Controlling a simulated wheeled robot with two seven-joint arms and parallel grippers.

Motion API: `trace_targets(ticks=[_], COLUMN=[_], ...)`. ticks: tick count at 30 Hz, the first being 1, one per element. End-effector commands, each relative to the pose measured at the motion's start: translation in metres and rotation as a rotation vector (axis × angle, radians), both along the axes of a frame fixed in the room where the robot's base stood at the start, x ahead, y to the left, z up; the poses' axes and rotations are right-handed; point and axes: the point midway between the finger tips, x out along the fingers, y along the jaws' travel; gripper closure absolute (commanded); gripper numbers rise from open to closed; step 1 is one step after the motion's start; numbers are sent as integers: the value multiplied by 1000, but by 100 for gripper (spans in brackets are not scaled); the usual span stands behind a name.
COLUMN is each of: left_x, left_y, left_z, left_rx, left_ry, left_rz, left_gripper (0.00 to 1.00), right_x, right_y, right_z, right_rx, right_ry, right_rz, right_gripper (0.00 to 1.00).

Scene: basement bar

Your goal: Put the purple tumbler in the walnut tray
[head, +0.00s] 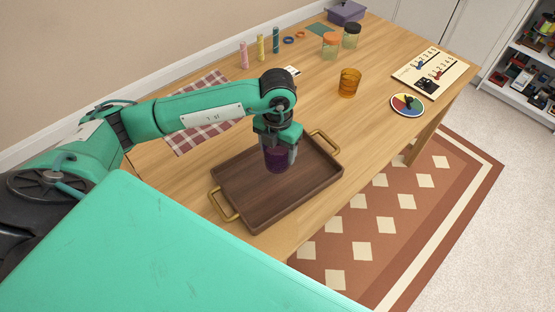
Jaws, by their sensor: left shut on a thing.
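The purple tumbler (276,162) is dark and mostly upright in my left gripper (279,150), which is shut on it. The gripper points down, and its fingers hide part of the tumbler. The walnut tray (240,204) is a dark wooden rectangle with two brass handles, lying on the table below. The tumbler shows over the tray's far part. I cannot tell whether its base touches the tray floor. My right gripper is not in view.
An amber tumbler (348,83) stands right of the arm. A coloured disc (407,105) and a numbered board (430,72) lie near the right edge. Two jars (330,46) and several small cylinders stand farther back. A checked cloth (190,140) lies under my left arm.

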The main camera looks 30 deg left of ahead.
Motion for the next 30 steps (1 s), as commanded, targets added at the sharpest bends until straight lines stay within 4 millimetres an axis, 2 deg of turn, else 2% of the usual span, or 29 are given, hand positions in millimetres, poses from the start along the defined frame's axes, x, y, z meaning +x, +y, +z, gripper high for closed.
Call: trace_targets(ticks=[8, 15, 27, 28, 30], left_x=[0, 0, 1, 0, 0], left_y=[0, 0, 0, 0, 0], left_z=[-22, -55, -61, -60, -60], left_rx=[0, 0, 0, 0, 0], left_ry=[0, 0, -2, -2, -1], left_rz=[0, 1, -1, -1, -1], left_gripper=[63, 63, 63, 28, 14], right_x=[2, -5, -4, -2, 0], right_y=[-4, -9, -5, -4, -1], right_z=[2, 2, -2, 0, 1], right_rx=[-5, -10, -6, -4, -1], right_ry=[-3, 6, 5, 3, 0], right_rz=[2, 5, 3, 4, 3], right_gripper=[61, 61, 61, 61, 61])
